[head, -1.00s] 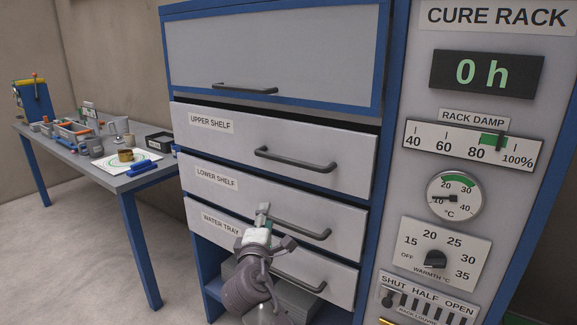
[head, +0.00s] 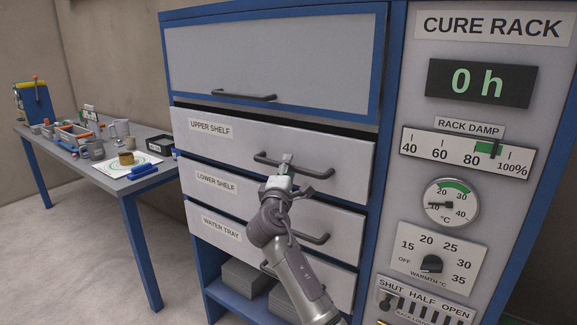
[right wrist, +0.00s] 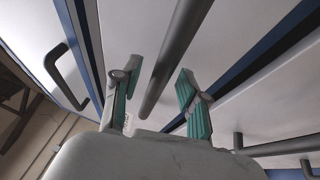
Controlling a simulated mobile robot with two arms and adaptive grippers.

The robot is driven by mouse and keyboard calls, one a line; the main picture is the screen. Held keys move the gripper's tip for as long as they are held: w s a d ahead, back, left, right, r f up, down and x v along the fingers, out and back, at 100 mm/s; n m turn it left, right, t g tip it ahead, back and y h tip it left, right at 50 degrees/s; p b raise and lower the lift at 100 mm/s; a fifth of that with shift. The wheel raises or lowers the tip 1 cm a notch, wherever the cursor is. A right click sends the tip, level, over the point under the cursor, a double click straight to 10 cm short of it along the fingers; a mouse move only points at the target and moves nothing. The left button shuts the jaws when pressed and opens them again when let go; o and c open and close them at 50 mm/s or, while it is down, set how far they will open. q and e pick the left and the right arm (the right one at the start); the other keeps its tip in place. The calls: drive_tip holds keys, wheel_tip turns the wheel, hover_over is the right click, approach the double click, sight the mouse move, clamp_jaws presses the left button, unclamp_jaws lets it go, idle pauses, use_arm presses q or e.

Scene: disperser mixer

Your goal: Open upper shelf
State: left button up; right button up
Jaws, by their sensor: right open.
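The upper shelf (head: 217,139) is a grey drawer front with an "UPPER SHELF" label, second from the top in the blue cabinet. Its dark bar handle (head: 318,170) runs across the right half. My right gripper (head: 286,160) is at the handle's middle in the head view. In the right wrist view the open right gripper (right wrist: 155,95) has its green-padded fingers on either side of the bar handle (right wrist: 172,60), with gaps visible. The drawer front stands slightly out, with a dark gap along its top. My left gripper is out of view.
Below are the lower shelf (head: 215,183) and water tray (head: 213,228) drawers with similar handles. A closed panel (head: 270,50) is above. The control panel (head: 480,180) stands right. A cluttered workbench (head: 92,175) is at left, with open floor before it.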

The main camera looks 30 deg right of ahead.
drive_tip(key=shift+w+d+r, duration=0.1)
drive_tip(key=shift+w+d, duration=0.15)
drive_tip(key=shift+d, duration=0.1)
clamp_jaws()
